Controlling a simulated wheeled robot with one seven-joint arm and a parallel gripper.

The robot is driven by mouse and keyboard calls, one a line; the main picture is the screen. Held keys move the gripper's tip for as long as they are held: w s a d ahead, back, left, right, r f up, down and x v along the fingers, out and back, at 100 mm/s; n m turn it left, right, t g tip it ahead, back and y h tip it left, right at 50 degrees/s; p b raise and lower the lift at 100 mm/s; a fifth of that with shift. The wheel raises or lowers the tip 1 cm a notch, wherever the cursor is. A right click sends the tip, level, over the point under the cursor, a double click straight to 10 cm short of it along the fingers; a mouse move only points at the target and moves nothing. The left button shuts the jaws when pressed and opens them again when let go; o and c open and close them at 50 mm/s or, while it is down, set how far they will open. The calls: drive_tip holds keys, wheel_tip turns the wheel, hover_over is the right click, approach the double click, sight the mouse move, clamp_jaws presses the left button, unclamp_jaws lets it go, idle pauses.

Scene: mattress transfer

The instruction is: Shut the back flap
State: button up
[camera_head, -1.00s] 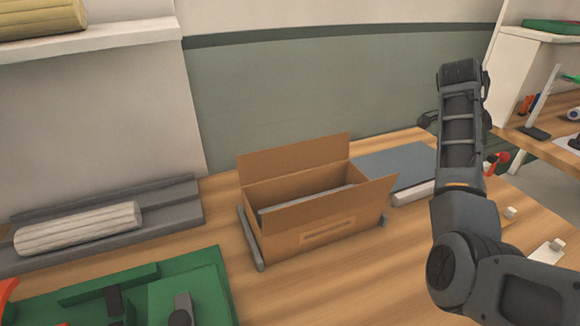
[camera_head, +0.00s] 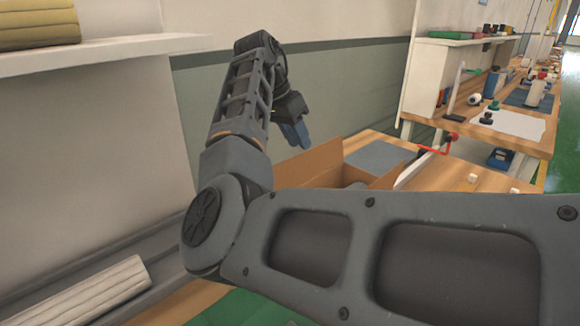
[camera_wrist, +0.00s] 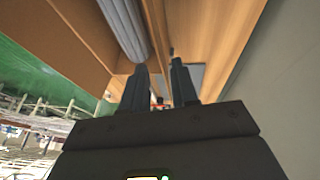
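The brown cardboard box (camera_head: 385,180) stands on the wooden table, mostly hidden behind my arm in the head view. Its back flap (camera_head: 312,165) stands raised, with its left part hidden by the arm. My gripper (camera_head: 300,136) hangs pointing down, above and behind the back flap in the picture. In the wrist view my gripper (camera_wrist: 160,78) has its two fingers apart, with nothing clearly held between them. A brown cardboard panel (camera_wrist: 85,30) and a grey roll (camera_wrist: 125,28) show beyond the fingers. Whether a finger touches the back flap I cannot tell.
A grey flat panel (camera_head: 380,157) lies right of the box. A ribbed pale roll (camera_head: 95,295) lies on a grey tray at lower left. The wall (camera_head: 335,90) is close behind the table. Another bench (camera_head: 510,135) with clutter stands at right.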

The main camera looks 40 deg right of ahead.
sight(308, 158)
drive_tip(key=shift+p+x, duration=0.35)
drive_tip(key=shift+x, duration=3.5)
clamp_jaws()
